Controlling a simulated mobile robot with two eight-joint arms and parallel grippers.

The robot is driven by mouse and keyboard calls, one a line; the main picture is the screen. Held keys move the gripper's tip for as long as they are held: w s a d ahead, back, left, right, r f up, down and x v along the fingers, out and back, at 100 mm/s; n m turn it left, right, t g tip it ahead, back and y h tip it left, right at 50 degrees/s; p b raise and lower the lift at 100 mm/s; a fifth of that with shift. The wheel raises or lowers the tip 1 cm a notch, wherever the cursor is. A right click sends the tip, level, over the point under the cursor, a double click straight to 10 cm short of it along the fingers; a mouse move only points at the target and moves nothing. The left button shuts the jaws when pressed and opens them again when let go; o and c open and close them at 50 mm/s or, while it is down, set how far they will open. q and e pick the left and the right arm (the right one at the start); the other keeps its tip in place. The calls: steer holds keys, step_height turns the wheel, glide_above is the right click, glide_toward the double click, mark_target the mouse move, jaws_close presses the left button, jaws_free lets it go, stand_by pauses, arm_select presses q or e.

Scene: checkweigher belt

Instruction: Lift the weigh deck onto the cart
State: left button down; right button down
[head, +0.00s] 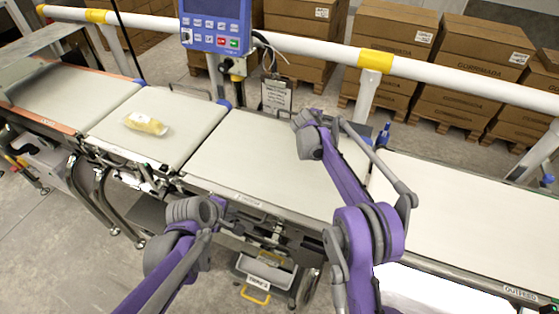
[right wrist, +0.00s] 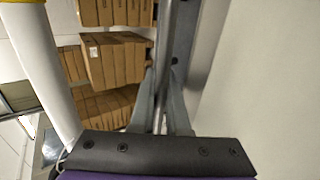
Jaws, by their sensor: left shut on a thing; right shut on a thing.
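The weigh deck (head: 262,160) is the pale middle belt section of the line and looks level with its neighbours. My left gripper (head: 222,206) is at its near left edge, shut on the deck's edge; its fingertips are mostly hidden by the wrist. My right gripper (head: 300,118) reaches across to the deck's far edge, its fingers hidden in the head view. In the right wrist view, my right gripper (right wrist: 163,95) is shut on a grey bar along the deck (right wrist: 240,70). I cannot pick out the cart for certain; a bright white surface shows at the bottom right.
A yellow package (head: 146,123) lies on the belt section to the left. The outfeed belt (head: 470,215) is on the right. A blue control panel (head: 215,28) and white rail (head: 300,45) stand behind. A grey bin (head: 265,272) sits below. Stacked cartons (head: 390,40) fill the back.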

arm_select(q)
steer(key=shift+r, duration=0.1)
arm_select(e)
steer(key=shift+w+r, duration=0.1)
steer(key=shift+r, duration=0.05)
stand_by(0.6)
